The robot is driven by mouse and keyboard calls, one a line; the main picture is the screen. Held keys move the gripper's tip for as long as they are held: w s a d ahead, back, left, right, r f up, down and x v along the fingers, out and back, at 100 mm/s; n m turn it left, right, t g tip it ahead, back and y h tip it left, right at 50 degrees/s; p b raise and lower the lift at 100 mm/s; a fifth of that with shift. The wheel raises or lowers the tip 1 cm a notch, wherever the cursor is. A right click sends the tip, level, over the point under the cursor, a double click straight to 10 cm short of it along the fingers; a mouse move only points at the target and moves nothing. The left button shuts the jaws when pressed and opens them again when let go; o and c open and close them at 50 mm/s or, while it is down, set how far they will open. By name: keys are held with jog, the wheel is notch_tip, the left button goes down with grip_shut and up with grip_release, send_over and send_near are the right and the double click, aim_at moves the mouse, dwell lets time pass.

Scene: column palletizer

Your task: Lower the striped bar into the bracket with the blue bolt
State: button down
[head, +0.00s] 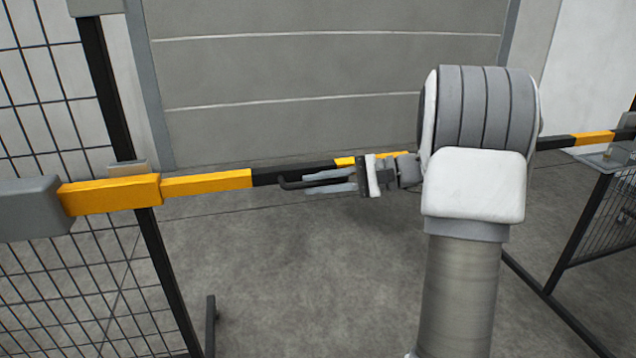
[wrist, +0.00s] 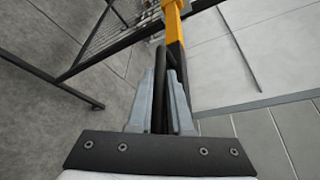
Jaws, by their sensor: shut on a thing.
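The striped bar (head: 206,182), yellow and black, runs across the head view from a grey block at the left post to the right edge, passing behind my arm. My gripper (head: 312,183) is shut on the bar's black handle (head: 287,184). In the wrist view the handle (wrist: 160,85) lies between the two grey fingers, with the bar (wrist: 172,20) beyond. At the far right the bar runs just above a grey plate (head: 600,160) on a fence post, which may be the bracket. I cannot make out a blue bolt or whether bar and plate touch.
A mesh fence (head: 60,110) with black posts stands on the left. Another mesh fence (head: 605,225) stands on the right. A large grey shutter door (head: 320,80) is behind the bar. The concrete floor (head: 300,290) below the bar is clear.

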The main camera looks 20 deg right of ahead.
jog(key=shift+s+a+f, duration=0.1)
jog(key=shift+f, duration=0.35)
jog(key=c, duration=1.1)
grip_release()
jog(key=shift+o, duration=1.3)
jog(key=shift+r, duration=0.1)
jog(key=p+v, duration=0.3)
jog(key=v, duration=1.4)
jog(key=shift+r+p, duration=0.2)
jog(key=shift+p, duration=0.15)
